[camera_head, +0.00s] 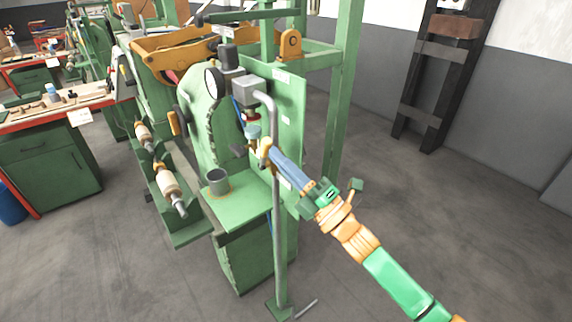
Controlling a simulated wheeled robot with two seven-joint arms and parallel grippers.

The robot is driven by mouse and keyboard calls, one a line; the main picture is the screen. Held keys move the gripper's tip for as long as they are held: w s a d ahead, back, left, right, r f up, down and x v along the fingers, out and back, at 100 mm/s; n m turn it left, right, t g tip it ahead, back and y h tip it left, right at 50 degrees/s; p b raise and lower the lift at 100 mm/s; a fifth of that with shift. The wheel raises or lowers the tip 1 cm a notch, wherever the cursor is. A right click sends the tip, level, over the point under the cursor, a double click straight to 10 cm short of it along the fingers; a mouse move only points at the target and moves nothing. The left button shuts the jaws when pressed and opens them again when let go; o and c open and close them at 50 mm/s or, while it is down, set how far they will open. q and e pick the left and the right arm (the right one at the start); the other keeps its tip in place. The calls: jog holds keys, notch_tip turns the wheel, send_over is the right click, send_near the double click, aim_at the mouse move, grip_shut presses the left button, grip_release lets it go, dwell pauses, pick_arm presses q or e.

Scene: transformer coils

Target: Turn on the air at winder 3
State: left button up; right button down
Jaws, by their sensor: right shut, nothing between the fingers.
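The green winder (205,115) stands in the middle of the view, with a round gauge (211,80) on its near side. A grey air pipe (277,235) runs down its front to the floor. A brass-coloured valve part (265,153) sits on the pipe, with a bluish bowl fitting (252,131) just above it. My right gripper (275,155) reaches in from the lower right, shut and empty. Its tips are at or very near the brass part; I cannot tell whether they touch. They hide some of it, and the valve's setting cannot be read. My left gripper is out of view.
A grey cup (218,181) stands on the winder's green shelf (240,208). A green post (343,90) rises behind my right gripper. A workbench (50,125) is at the left, and a dark rack (437,75) leans at the back wall. The floor at right is clear.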

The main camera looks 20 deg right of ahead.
jog(key=shift+w+a+r, duration=0.3)
jog(key=shift+w+r, duration=0.45)
jog(key=shift+r, duration=0.1)
dwell(0.5)
